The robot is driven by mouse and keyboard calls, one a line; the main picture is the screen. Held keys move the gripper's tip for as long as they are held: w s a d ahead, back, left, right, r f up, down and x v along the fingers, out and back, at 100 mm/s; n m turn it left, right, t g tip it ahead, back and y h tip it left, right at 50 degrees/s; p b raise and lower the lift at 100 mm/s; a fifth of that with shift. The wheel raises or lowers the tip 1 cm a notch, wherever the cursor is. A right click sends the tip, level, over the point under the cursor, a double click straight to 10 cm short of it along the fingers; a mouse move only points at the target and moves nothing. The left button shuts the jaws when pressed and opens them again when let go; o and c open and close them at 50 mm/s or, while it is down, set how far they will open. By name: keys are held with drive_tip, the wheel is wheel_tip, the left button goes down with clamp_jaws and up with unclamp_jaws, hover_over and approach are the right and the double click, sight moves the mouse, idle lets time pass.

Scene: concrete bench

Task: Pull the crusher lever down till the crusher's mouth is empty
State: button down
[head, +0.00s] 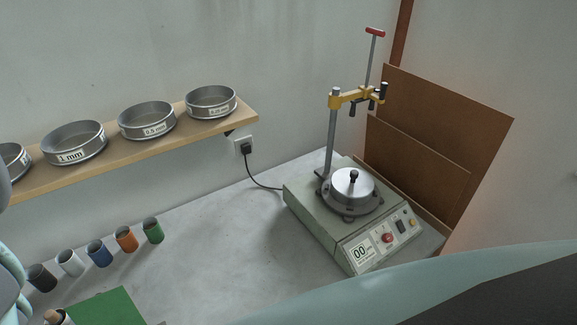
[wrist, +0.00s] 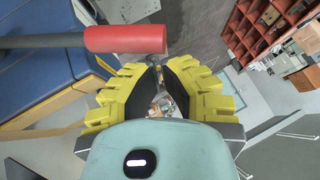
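The crusher lever shows in the wrist view as a grey rod (wrist: 40,41) ending in a red cylindrical grip (wrist: 125,39). My gripper (wrist: 157,64) has yellow ribbed fingers with dark inner pads. Its fingertips are drawn close together, with only a narrow gap, and nothing is seen held between them. The red grip lies across the picture just above the fingertips, overlapping the left one; I cannot tell whether they touch. A blue body with a yellow edge (wrist: 40,85), perhaps the crusher, is at the left. The crusher's mouth is not in view.
In the head view, a sieve shaker (head: 355,215) with a red-topped post stands on the concrete bench (head: 225,240). Sieves sit on a wooden shelf (head: 190,130). Several coloured cups (head: 125,239) and a green mat (head: 105,308) are at the lower left. The bench middle is clear.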

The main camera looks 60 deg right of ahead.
drive_tip(key=shift+s+f+b, duration=0.1)
drive_tip(key=shift+f+b, duration=0.1)
drive_tip(key=shift+b, duration=0.2)
drive_tip(key=shift+s+f+b, duration=0.2)
drive_tip(key=shift+f+b, duration=0.1)
drive_tip(key=shift+b, duration=0.45)
drive_tip(key=shift+s+a+f+t+b, duration=0.1)
drive_tip(key=shift+s+f+t+b, duration=0.25)
drive_tip(key=shift+b, duration=0.6)
drive_tip(key=f+b, duration=0.2)
drive_tip(key=b, duration=0.1)
drive_tip(key=shift+s+a+t+h, duration=0.2)
drive_tip(key=shift+s+t+h, duration=0.05)
drive_tip(key=shift+s+h, duration=0.05)
drive_tip(key=s+f+n+t+h+b, duration=0.1)
drive_tip(key=s+f+t+b, duration=0.1)
drive_tip(key=f+b, duration=0.6)
drive_tip(key=s+a+f+n+t+h+b, duration=0.1)
drive_tip(key=s+f+t+b, duration=0.1)
drive_tip(key=f+b, duration=0.6)
drive_tip(key=shift+a+f+t, duration=0.3)
drive_tip(key=shift+f+t, duration=0.2)
drive_tip(key=shift+f, duration=0.15)
